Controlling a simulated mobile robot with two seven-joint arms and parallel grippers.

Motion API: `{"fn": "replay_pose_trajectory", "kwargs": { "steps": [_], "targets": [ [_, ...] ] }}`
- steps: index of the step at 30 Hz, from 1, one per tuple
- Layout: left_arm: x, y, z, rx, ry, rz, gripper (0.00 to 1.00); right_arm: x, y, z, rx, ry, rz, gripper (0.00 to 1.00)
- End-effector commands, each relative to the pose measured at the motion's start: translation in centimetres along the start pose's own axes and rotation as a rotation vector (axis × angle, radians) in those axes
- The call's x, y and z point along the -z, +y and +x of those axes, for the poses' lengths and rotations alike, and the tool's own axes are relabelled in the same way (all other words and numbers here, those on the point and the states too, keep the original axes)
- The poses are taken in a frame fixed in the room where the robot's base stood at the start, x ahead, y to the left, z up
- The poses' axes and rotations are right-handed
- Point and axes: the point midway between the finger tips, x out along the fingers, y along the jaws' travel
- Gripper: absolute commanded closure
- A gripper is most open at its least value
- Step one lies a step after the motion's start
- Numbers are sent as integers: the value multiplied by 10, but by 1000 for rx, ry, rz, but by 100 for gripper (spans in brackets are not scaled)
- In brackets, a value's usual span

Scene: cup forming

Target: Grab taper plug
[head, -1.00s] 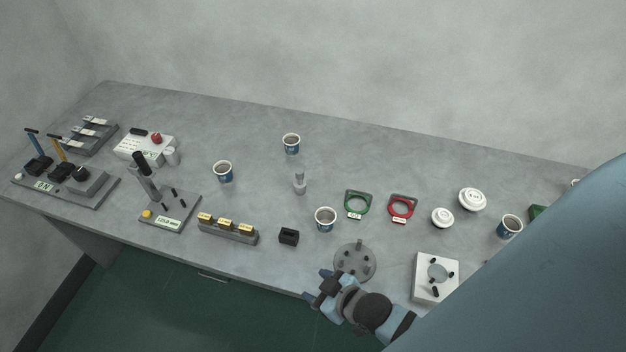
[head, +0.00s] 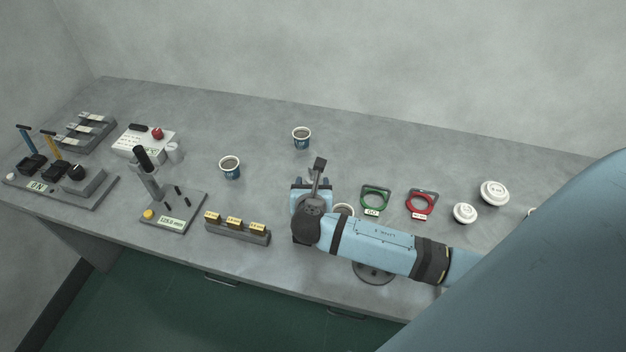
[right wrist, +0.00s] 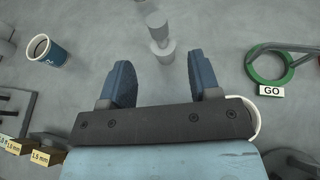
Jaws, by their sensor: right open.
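The taper plug (right wrist: 158,32) is a light grey stepped metal piece, seen in the right wrist view at top centre. Its near end lies between and just beyond my right gripper's two blue fingertips, with clear space on both sides. My right gripper (right wrist: 160,75) is open and empty. How high the fingers are above the bench is hard to tell. My left gripper is not in view.
A paper cup (right wrist: 47,51) stands left of the fingers, and another cup (head: 343,210) is partly hidden under my right arm. The green GO ring (head: 375,199) and red ring (head: 421,203) lie to the right. A block with yellow labels (head: 237,229) sits front left.

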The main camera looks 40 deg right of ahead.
Motion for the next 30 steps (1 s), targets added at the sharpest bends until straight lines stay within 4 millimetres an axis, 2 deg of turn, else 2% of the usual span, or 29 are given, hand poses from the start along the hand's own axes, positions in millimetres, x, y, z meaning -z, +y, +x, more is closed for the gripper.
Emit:
{"fn": "replay_pose_trajectory", "kwargs": {
  "steps": [1,6,14,21,24,30],
  "targets": [
    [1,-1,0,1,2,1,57,-1,0,12,3,-2,0,43],
    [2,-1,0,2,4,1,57,0,1,40,0,0,2,43],
    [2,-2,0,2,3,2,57,-2,0,60,0,1,4,43],
    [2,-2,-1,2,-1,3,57,-5,1,96,0,3,3,43],
    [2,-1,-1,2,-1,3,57,-5,1,103,-2,3,3,43],
    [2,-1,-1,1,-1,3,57,-5,1,105,-3,3,4,43]
  ]
}}
